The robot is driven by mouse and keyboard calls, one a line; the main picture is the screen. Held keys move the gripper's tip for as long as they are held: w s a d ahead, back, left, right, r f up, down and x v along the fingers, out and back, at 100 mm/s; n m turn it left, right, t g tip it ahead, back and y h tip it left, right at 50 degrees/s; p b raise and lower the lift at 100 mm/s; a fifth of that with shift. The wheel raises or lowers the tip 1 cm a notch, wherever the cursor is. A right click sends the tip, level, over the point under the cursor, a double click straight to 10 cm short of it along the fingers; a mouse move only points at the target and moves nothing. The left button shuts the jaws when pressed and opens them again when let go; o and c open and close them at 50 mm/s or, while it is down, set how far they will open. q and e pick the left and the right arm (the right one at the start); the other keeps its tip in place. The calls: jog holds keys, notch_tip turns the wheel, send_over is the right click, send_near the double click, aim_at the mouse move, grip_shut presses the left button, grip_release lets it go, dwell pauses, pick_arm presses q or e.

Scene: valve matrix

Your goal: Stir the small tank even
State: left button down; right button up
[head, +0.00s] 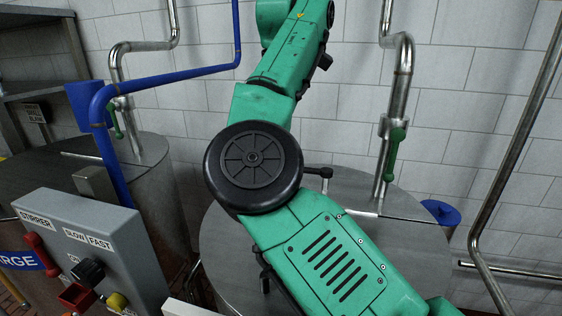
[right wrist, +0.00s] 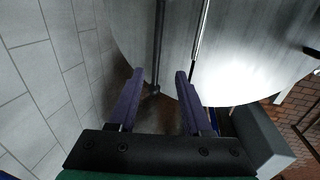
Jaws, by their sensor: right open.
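A grey control box (head: 95,255) labelled STIRRER stands at the lower left of the head view. Its sloped face has SLOW and FAST marks, a black knob (head: 88,271), a yellow button (head: 117,301) and red parts. A round metal tank (head: 400,235) stands behind my green arm. A darker tank (head: 155,190) stands at left; I cannot tell which is the small one. My right gripper (right wrist: 160,72) is open in the right wrist view, its purple fingers apart beside a round metal surface (right wrist: 250,60). A dark rod (right wrist: 159,40) shows between the fingers. My left gripper is not in view.
A blue pipe (head: 170,73) and steel pipes (head: 400,85) with green-handled valves (head: 393,150) rise around the tanks. A blue plate (head: 20,261) reads ARGE, its start cut off. A steel pipe (head: 500,190) slants at the right. A tiled wall (head: 460,80) closes the back.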

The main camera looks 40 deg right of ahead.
jog(key=w+f, duration=0.1)
jog(key=f, duration=0.2)
jog(key=w+d+f, duration=0.1)
jog(key=f, duration=0.2)
jog(key=w+f, duration=0.1)
jog(key=f, duration=0.3)
jog(key=shift+d+p, duration=0.25)
jog(key=shift+p, duration=0.15)
jog(key=shift+s+d+f, duration=0.1)
jog(key=shift+s, duration=0.35)
jog(key=c, duration=0.3)
jog(key=shift+w, duration=0.15)
grip_shut()
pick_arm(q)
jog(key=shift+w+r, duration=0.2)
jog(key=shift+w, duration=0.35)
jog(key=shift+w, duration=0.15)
